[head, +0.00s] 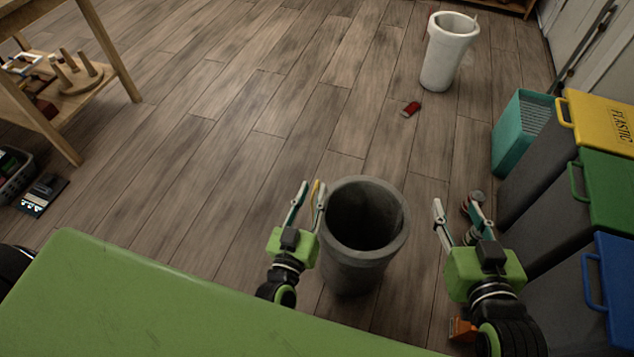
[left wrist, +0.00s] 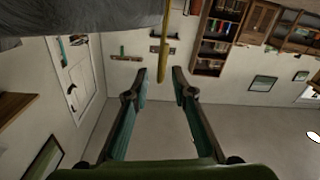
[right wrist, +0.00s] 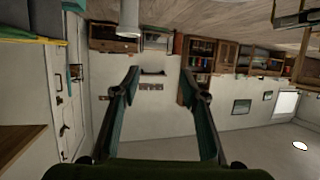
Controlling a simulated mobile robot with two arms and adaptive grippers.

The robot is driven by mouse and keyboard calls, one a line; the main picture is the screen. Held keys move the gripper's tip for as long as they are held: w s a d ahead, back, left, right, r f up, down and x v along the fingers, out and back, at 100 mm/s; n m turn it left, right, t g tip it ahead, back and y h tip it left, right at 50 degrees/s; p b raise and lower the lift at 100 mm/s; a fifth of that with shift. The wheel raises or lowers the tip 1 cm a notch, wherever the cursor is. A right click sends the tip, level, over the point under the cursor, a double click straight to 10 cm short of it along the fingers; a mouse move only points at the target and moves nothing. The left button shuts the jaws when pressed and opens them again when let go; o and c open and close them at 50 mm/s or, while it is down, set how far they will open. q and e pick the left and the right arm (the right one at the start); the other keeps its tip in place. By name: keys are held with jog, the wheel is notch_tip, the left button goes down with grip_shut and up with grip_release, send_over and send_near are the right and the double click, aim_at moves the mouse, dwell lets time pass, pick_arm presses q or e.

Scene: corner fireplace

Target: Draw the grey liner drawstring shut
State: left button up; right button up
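A grey bin (head: 352,270) stands upright on the floor between my two grippers. Its dark inside is open to view from above, and I cannot tell a separate grey liner from the bin. A thin yellow strip (head: 316,189), which looks like a drawstring tab, sticks up at its left rim. My left gripper (head: 311,188) is open at that rim. In the left wrist view the yellow strip (left wrist: 164,48) shows just ahead of and between the fingertips, not clearly touched. My right gripper (head: 456,204) is open and empty, right of the bin and apart from it. No right-hand tab is visible.
Lidded yellow (head: 602,118), green (head: 608,185) and blue (head: 615,280) sorting bins line the right side, with a teal basket (head: 510,140) behind. A white bin (head: 447,60) and a red item (head: 411,109) are further back.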

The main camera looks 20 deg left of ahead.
aim_at(317, 181)
pick_arm(q)
jog(key=shift+w+b, duration=0.3)
jog(key=shift+w, duration=1.75)
pick_arm(e)
jog(key=r+t, duration=0.1)
jog(key=w+r, duration=0.1)
jog(key=r, duration=0.1)
jog(key=a+r+t, duration=0.1)
jog(key=shift+w+r+t+y, duration=0.2)
jog(key=shift+w+t+y, duration=0.1)
jog(key=shift+y, duration=0.1)
pick_arm(q)
grip_shut()
